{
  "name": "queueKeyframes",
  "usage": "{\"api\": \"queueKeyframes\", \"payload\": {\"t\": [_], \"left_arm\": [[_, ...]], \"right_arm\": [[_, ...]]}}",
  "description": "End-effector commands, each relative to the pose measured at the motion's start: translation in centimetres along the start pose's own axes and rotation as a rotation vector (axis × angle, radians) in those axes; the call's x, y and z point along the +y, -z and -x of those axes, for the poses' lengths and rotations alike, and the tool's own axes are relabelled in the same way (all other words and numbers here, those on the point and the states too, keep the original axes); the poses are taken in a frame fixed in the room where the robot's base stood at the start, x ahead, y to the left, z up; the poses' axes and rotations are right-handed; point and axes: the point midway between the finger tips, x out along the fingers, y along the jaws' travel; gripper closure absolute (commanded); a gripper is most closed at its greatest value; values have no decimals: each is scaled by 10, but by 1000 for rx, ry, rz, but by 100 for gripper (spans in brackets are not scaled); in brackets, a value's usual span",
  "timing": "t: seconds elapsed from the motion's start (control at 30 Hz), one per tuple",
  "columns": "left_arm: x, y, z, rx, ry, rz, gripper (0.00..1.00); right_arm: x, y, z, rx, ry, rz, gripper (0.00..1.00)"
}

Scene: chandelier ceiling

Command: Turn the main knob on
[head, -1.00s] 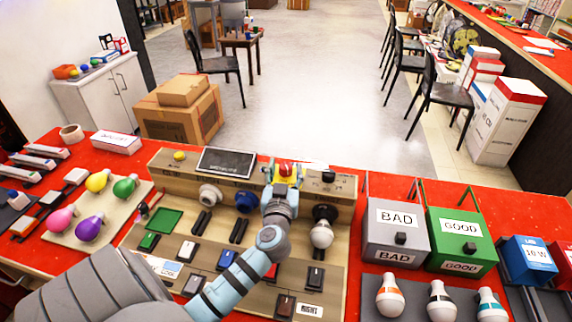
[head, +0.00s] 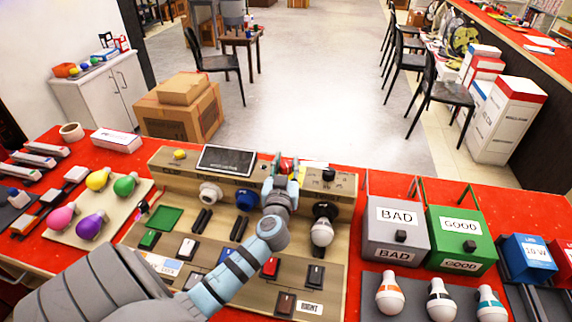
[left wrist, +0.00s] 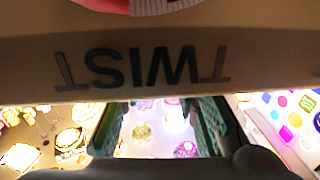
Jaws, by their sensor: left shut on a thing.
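A red knob (head: 285,164) sits on the top ledge of the wooden test panel (head: 180,165), mostly hidden by my left gripper. My left gripper (head: 281,178) is over it, with one finger on each side, shut on it. In the left wrist view, the red knob (left wrist: 160,5) shows only as a strip at the top edge, above a plate with the upside-down word TWIST (left wrist: 145,68). The fingers (left wrist: 160,130) are below that plate. A black knob (head: 328,174) is on the ledge to the right of the gripper. My right gripper is not in view.
A dark display (head: 227,160) lies left of the gripper. Grey BAD (head: 396,225) and green GOOD (head: 460,240) boxes stand further right.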

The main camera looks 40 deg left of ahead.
Motion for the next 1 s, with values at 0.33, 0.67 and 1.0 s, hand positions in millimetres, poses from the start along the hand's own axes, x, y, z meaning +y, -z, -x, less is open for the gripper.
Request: {"api": "queueKeyframes", "payload": {"t": [0.33,0.67,1.0], "left_arm": [[-1,-3,0,0,-167,-4,100],[0,-4,0,0,-386,-4,100],[0,-2,0,-2,-496,1,100]], "right_arm": [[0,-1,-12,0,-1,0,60],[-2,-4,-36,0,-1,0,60],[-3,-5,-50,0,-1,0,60]]}}
